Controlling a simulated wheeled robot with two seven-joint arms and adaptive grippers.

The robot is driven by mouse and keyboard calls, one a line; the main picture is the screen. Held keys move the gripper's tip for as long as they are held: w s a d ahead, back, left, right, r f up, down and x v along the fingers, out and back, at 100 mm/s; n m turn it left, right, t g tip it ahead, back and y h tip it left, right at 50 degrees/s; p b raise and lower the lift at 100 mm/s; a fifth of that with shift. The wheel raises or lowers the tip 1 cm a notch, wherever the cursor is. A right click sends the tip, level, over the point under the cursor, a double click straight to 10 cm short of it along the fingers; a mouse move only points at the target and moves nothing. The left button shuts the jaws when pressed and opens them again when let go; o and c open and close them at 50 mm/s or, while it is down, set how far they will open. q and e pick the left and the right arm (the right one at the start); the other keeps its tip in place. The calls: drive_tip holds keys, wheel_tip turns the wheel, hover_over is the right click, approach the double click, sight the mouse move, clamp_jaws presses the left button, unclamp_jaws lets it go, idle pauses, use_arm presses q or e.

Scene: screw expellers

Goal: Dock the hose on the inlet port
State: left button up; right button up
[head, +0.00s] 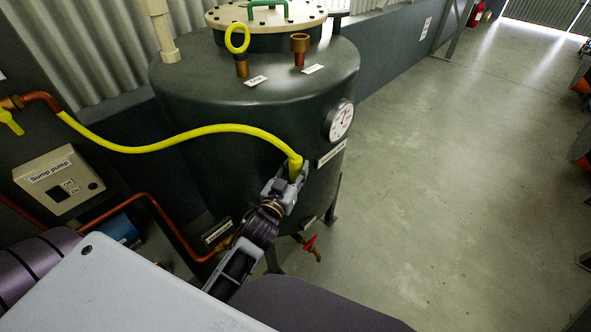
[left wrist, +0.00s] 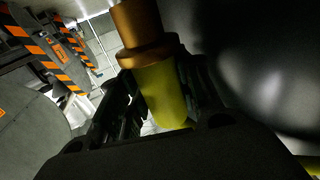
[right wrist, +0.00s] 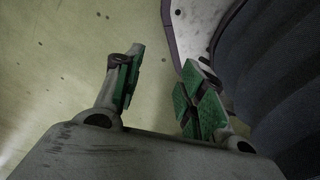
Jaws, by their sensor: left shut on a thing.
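A yellow hose (head: 180,137) runs from a copper elbow at left, across the dark tank's front, to my left gripper (head: 297,172). My left gripper is shut on its end, beside the tank wall below the gauge. In the left wrist view the yellow hose end (left wrist: 162,92) lies between the fingers and meets a copper-coloured fitting (left wrist: 138,25); I cannot tell whether the fitting belongs to the hose. On the tank top stand an open copper port (head: 299,50) and a copper port with a yellow ring (head: 237,40). Their labels are too small to read surely. My right gripper (right wrist: 158,85) is open and empty.
The tank (head: 240,125) carries a round gauge (head: 339,121) and a green-handled lid (head: 266,14). A sump pump box (head: 59,180) and copper pipes are at left. A red-handled valve (head: 311,246) sits low by the tank.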

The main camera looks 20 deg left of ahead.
sight(296, 158)
use_arm(q)
wheel_tip(296, 158, up, 2)
drive_tip(key=shift+p, duration=0.6)
wheel_tip(296, 158, up, 6)
drive_tip(key=p, duration=0.6)
drive_tip(key=shift+r, duration=0.25)
drive_tip(key=shift+r+p, duration=0.6)
drive_tip(key=shift+p, duration=0.25)
drive_tip(key=shift+d+f, duration=0.2)
drive_tip(key=shift+f, duration=0.05)
use_arm(e)
drive_tip(key=s+d+r, duration=0.2)
drive_tip(key=s+d, duration=0.2)
drive_tip(key=s, duration=0.8)
drive_tip(key=shift+g, duration=0.4)
use_arm(q)
drive_tip(key=shift+w+f, duration=0.1)
drive_tip(key=shift+a+r, duration=0.2)
